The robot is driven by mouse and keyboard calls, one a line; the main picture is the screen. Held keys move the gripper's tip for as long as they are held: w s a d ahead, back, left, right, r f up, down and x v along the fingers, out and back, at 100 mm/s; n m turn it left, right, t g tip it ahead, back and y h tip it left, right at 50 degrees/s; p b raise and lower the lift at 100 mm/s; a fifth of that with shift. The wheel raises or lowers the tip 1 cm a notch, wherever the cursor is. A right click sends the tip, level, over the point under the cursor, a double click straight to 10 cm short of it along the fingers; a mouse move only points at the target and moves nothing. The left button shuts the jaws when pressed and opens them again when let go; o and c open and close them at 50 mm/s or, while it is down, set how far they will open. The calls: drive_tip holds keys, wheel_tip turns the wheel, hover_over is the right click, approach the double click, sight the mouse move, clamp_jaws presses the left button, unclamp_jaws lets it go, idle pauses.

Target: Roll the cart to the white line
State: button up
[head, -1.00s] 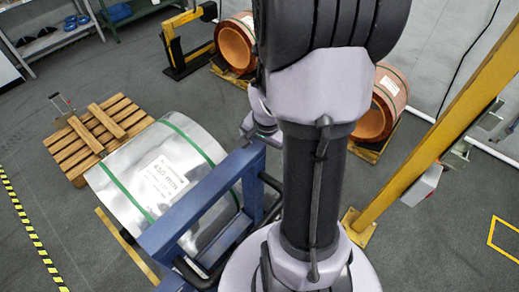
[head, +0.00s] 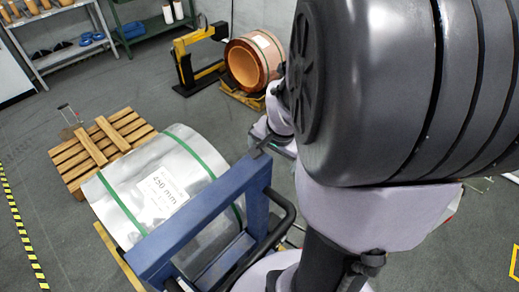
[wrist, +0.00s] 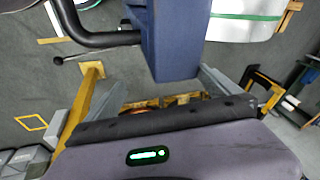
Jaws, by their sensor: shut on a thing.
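The cart's blue frame (head: 205,215) stands at the lower middle of the head view, with a black handle (head: 288,215) on its right. A silver foil coil (head: 125,195) with green straps and a "450 mm" label lies against the frame's far side. My gripper (wrist: 165,78) is shut on a blue post (wrist: 180,35) of the cart in the wrist view. In the head view my gripper (head: 268,142) is at the frame's upper right end, partly hidden by my arm. I cannot make out the white line for certain now; my arm covers much of the right side.
A wooden pallet (head: 75,165) is close behind the coil. A copper coil (head: 245,68) and a yellow-and-black stand (head: 185,65) are at the back, with shelves (head: 55,60) at the far left. Yellow-black tape (head: 25,235) marks the left floor.

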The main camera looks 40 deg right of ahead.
drive_tip(key=s+a+f+m+g+y, duration=0.1)
drive_tip(key=s+f, duration=0.2)
drive_tip(key=s, duration=0.5)
drive_tip(key=s+a+f+m+g, duration=0.1)
drive_tip(key=s+f+g, duration=0.1)
drive_tip(key=s, duration=0.6)
drive_tip(key=shift+s+a+f+y, duration=0.15)
drive_tip(key=shift+s+f+y, duration=0.05)
drive_tip(key=shift+f+y, duration=0.25)
drive_tip(key=s, duration=0.1)
drive_tip(key=s+b, duration=0.1)
drive_tip(key=s, duration=0.1)
drive_tip(key=shift+d+m+b, duration=0.3)
drive_tip(key=shift+b, duration=0.05)
clamp_jaws()
drive_tip(key=s+b, duration=0.2)
drive_tip(key=s, duration=1)
drive_tip(key=shift+s+d+r, duration=0.3)
drive_tip(key=shift+s+d, duration=0.05)
drive_tip(key=shift+d, duration=0.1)
drive_tip(key=shift+c, duration=0.6)
unclamp_jaws()
